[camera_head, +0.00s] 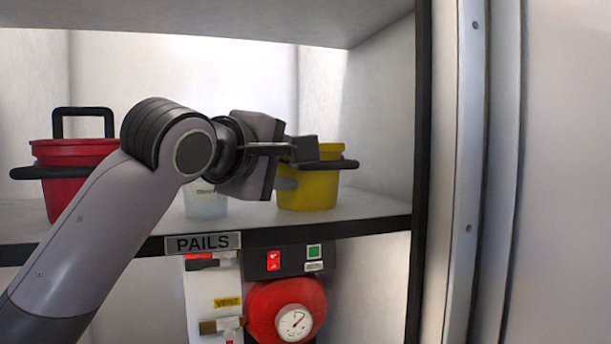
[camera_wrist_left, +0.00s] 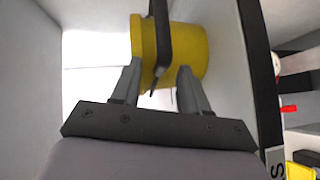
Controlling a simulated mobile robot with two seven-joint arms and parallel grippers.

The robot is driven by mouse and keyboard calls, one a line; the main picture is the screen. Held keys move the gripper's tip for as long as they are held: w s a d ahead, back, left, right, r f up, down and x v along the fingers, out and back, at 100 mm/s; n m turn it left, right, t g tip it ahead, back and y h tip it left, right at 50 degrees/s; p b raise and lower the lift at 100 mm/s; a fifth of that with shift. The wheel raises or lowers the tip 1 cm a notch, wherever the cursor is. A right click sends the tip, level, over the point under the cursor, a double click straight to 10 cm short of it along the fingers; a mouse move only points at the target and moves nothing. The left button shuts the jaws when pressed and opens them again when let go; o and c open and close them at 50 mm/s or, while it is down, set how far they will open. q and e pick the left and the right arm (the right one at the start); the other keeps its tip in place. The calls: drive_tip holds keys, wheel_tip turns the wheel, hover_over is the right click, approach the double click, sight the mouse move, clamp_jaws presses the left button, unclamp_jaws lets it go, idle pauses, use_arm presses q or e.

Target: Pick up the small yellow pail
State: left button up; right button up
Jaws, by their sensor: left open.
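The small yellow pail (camera_head: 318,190) stands upright on the shelf marked PAILS, near its right end. A black handle bar sticks out on its right at rim height. My left gripper (camera_head: 300,152) is at the pail's upper left, its fingers hiding part of the rim. In the left wrist view the pail (camera_wrist_left: 190,48) lies just ahead of the open fingers of my left gripper (camera_wrist_left: 158,75). The dark handle passes between the fingertips there; I cannot tell whether they touch it. My right gripper is not in view.
A larger red pail (camera_head: 75,152) with a black handle stands at the left, partly behind my left arm. A whitish container (camera_head: 205,204) stands between the pails. The shelf edge (camera_head: 330,229) runs below, and a dark upright frame (camera_head: 422,120) stands close on the right.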

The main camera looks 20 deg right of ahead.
use_arm(q)
drive_tip(key=shift+w+d, duration=0.1)
drive_tip(key=shift+d, duration=0.05)
drive_tip(key=shift+c, duration=0.2)
clamp_jaws()
drive_tip(key=shift+r, duration=0.1)
